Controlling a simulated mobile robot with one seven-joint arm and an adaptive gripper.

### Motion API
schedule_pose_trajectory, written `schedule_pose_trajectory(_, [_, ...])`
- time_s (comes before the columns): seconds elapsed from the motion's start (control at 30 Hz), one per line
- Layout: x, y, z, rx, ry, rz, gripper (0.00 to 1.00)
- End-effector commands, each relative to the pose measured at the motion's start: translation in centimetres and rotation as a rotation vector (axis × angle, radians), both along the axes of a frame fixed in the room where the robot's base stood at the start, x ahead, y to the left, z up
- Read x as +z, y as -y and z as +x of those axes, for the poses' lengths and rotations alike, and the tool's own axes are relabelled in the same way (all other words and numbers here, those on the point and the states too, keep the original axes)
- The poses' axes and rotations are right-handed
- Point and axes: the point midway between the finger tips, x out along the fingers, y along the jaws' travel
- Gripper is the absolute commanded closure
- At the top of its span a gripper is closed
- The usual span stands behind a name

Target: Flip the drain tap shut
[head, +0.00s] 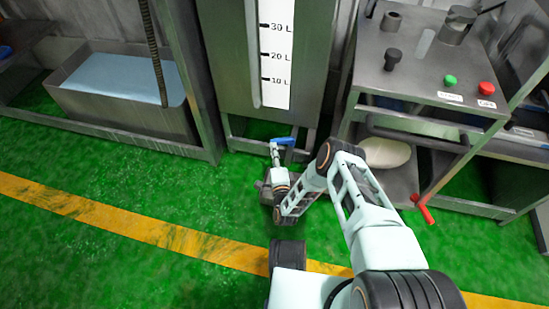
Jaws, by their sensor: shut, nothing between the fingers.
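The drain tap's blue handle (287,141) shows low at the front of the steel tank with the litre scale. It appears to lie roughly sideways, and the tap body is mostly hidden. My gripper (274,147) is shut and empty. Its tips are at the left end of the blue handle, very close to it; I cannot tell whether they touch.
The tank (225,60) stands behind the tap. To the right is a machine with a green button (450,80), a red button (486,88) and a red-handled lever (425,212). A water trough (120,110) is at left. Green floor (130,190) is clear at left.

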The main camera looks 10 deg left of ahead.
Motion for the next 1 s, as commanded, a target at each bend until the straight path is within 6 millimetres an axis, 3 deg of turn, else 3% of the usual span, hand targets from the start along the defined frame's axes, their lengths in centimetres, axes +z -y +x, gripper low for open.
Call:
schedule_pose_trajectory(0.3, [0.0, -0.7, 1.9, -0.002, 0.0, 0.0, 1.0])
schedule_pose_trajectory(1.0, [0.1, -1.1, 2.6, 0.0, 0.001, 0.0, 1.0])
